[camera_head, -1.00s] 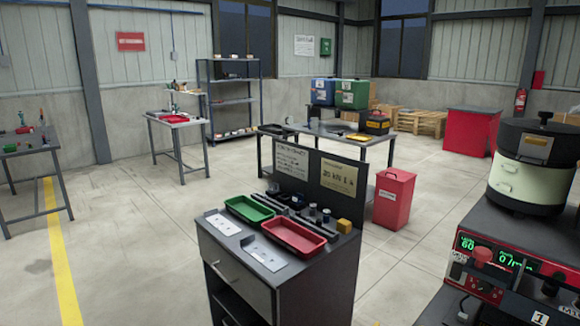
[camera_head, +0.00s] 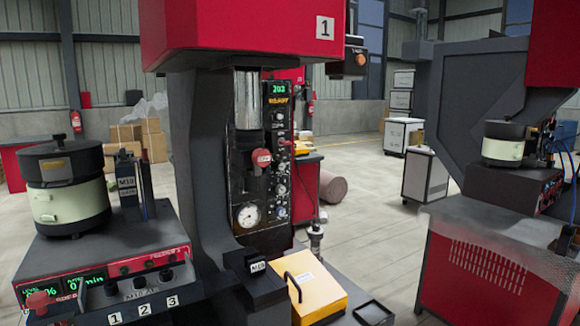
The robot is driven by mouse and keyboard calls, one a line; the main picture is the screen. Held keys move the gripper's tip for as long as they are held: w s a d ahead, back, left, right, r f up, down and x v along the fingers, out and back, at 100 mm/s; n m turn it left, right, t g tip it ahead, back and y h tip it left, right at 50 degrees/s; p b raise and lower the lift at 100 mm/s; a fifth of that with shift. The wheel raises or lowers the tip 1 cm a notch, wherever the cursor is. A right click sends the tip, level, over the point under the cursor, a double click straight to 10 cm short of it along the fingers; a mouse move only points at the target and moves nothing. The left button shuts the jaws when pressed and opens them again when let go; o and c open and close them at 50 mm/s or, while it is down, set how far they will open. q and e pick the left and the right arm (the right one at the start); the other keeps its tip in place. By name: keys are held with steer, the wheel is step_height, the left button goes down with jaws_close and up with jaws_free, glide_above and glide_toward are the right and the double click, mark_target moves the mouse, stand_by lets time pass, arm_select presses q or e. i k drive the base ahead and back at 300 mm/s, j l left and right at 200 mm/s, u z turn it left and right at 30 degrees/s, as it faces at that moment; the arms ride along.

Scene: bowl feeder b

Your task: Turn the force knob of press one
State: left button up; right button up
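Press one (camera_head: 232,30) stands in the middle of the head view, with a red head marked 1 and a dark column. Its black control panel (camera_head: 279,150) carries a green display (camera_head: 279,88) reading about 202 and a column of several small knobs (camera_head: 281,167). The labels are too small to tell which knob is the force knob. A red knob-like part (camera_head: 261,158) with a tag sits left of them, above a round white gauge (camera_head: 247,215). Neither of my grippers is in view.
A bowl feeder (camera_head: 67,200) on a red control box (camera_head: 105,265) stands at the left. A yellow block with a handle (camera_head: 306,288) lies before the press. Another red machine (camera_head: 470,270) with a feeder stands at the right. Open floor (camera_head: 370,210) lies between them.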

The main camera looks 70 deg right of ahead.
mark_target(280, 166)
steer(key=z, duration=2.25)
